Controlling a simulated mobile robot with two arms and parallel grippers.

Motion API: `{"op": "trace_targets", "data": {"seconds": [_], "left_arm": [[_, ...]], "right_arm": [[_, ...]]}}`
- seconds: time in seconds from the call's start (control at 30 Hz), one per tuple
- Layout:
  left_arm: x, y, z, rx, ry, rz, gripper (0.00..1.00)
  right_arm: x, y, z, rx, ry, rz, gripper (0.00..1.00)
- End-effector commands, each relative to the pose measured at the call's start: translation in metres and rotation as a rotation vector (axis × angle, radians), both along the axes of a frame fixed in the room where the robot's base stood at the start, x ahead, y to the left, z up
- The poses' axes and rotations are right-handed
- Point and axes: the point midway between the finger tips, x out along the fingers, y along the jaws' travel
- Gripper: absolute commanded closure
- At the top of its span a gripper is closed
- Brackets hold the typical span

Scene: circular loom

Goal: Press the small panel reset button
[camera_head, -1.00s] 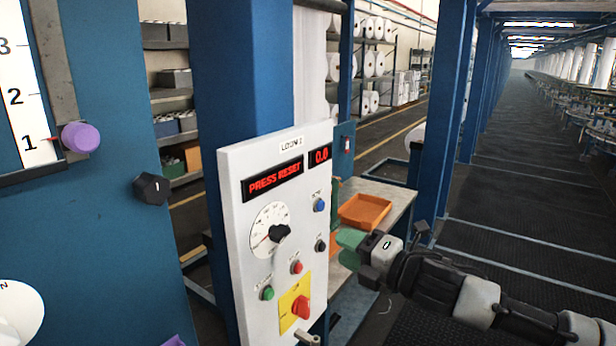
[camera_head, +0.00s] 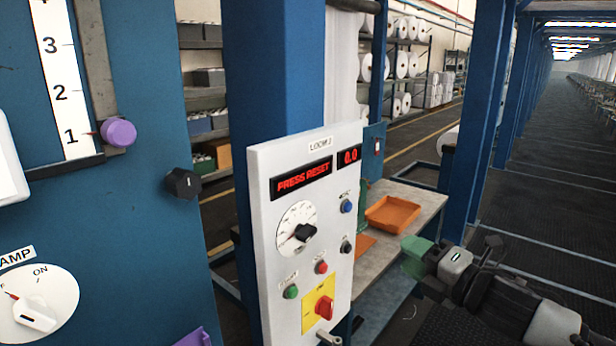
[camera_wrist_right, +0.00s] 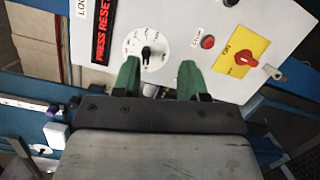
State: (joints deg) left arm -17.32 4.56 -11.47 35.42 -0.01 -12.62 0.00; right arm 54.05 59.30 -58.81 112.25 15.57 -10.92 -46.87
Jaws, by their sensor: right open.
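The white control panel (camera_head: 262,215) stands in the middle of the head view. Its display (camera_head: 301,180) reads PRESS RESET in red. Below are a dial (camera_head: 297,230), a blue button (camera_head: 347,206), a black button (camera_head: 347,247), a red button (camera_head: 321,267) and a green button (camera_head: 291,292); their small labels are too blurred to read. My right gripper (camera_head: 417,257), with green fingers, is right of the panel, apart from it. In the right wrist view my right gripper (camera_wrist_right: 159,78) is open and empty, facing the dial (camera_wrist_right: 147,53) and red button (camera_wrist_right: 208,42). My left gripper is out of view.
A yellow plate with a red rotary switch (camera_head: 324,307) is low on the panel. A table with an orange tray (camera_head: 393,214) stands behind it. A blue post (camera_head: 270,75) rises behind the panel. A blue machine face with a black knob (camera_head: 183,184) is at left.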

Motion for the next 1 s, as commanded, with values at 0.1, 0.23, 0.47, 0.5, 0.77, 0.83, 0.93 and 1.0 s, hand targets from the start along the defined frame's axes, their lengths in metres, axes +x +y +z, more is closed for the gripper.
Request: {"op": "trace_targets", "data": {"seconds": [0.1, 0.23, 0.47, 0.5, 0.77, 0.83, 0.93, 1.0], "left_arm": [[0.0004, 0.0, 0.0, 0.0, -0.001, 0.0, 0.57], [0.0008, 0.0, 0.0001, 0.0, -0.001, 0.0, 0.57], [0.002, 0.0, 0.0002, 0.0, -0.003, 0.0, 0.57], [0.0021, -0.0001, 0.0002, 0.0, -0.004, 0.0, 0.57], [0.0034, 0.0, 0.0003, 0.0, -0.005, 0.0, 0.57], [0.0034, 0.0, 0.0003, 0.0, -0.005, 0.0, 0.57], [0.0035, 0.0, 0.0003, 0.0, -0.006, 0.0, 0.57], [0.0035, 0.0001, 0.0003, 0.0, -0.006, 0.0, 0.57]], "right_arm": [[0.0001, -0.0001, 0.0, 0.0, 0.0, 0.0, 0.57], [0.0, 0.0, 0.0, 0.0, 0.0, 0.0, 0.57], [0.0, -0.0001, 0.0, 0.0, 0.0, 0.0, 0.82], [0.0, -0.0001, 0.0, 0.0, 0.0, 0.0, 0.88], [0.0, 0.0, 0.0, 0.0, 0.0, 0.0, 1.0], [0.0, 0.0, 0.0, 0.0, 0.0, 0.0, 1.0], [0.0, 0.0, 0.0, 0.0, 0.0, 0.0, 1.0], [0.0001, -0.0001, 0.0, 0.0, 0.0, 0.0, 1.0]]}}
